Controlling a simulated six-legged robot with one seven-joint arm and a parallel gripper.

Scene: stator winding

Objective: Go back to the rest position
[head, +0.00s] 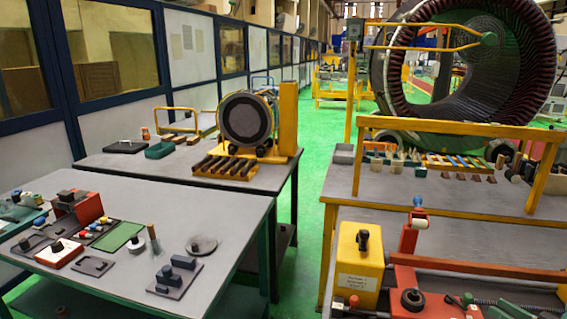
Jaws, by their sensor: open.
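My gripper and arm do not show clearly anywhere in the head view. The large stator (395,70) is a dark ring with reddish-brown winding slots, standing at the upper right. A smaller stator (247,118) with a dark grey face stands on the middle bench, beside a yellow upright (288,115). No marked rest position can be made out.
The near-left bench (228,215) holds several small fixtures and a red block (85,207). Green floor (313,165) runs clear between the benches.

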